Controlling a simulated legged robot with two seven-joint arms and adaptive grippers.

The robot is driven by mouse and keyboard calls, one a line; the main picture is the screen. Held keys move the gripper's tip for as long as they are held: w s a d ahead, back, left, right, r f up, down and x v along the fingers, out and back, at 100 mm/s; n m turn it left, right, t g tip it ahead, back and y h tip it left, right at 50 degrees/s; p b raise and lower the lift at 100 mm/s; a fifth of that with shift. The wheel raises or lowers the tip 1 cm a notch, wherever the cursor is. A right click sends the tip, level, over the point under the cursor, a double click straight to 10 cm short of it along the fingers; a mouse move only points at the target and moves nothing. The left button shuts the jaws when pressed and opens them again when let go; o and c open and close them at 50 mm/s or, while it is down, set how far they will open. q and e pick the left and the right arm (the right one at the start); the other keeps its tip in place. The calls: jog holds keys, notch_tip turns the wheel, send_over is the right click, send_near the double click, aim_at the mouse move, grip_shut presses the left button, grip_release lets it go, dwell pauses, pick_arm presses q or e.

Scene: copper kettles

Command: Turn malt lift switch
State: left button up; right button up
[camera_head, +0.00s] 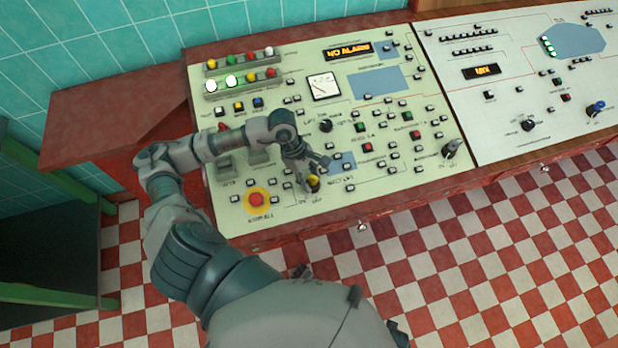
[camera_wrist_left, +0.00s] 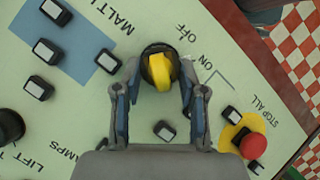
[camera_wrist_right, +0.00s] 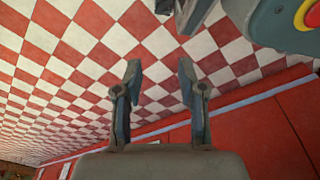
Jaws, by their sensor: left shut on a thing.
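The malt lift switch is a black round knob with a yellow handle (camera_wrist_left: 160,68), beside the "ON" and "OFF" lettering and near the "MALT LI…" label in the left wrist view. In the head view it shows at the panel's lower edge (camera_head: 313,184). My left gripper (camera_wrist_left: 161,80) has a finger on each side of the knob and is shut on it; in the head view its fingers (camera_head: 311,170) reach down to the knob. The yellow handle lies roughly up and down in the left wrist view. My right gripper (camera_wrist_right: 160,76) is open and empty, over the floor.
A red stop button on a yellow base (camera_head: 257,200) sits left of the switch. Black-framed push buttons (camera_wrist_left: 164,131) lie close around it. The cream panel (camera_head: 300,130) carries lamps, a meter (camera_head: 323,86) and a "NO ALARM" display (camera_head: 348,51). Checkered floor (camera_head: 450,265) is clear in front.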

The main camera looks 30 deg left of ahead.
pick_arm(q)
jog(key=shift+w+d+m+b, duration=0.15)
jog(key=shift+w+m+b, duration=0.05)
jog(key=shift+m+b, duration=0.4)
jog(key=shift+r+m+g+b, duration=0.2)
jog(key=shift+m+g+b, duration=0.2)
jog(key=shift+m, duration=0.2)
pick_arm(e)
jog(key=shift+w+a+r, duration=0.1)
jog(key=shift+w+r, duration=0.4)
jog(key=shift+r, duration=0.35)
jog(key=shift+w+a+r, duration=0.1)
jog(key=shift+w+r, duration=0.35)
jog(key=shift+r, duration=0.45)
jog(key=shift+w+r, duration=0.5)
jog(key=shift+r, duration=0.35)
jog(key=shift+a, duration=0.1)
pick_arm(q)
jog(key=o, duration=1.1)
jog(key=shift+c, duration=0.2)
jog(key=shift+o, duration=0.4)
jog(key=shift+d, duration=0.15)
jog(key=v, duration=1.1)
jog(key=shift+r, duration=0.35)
pick_arm(e)
jog(key=shift+d, duration=0.2)
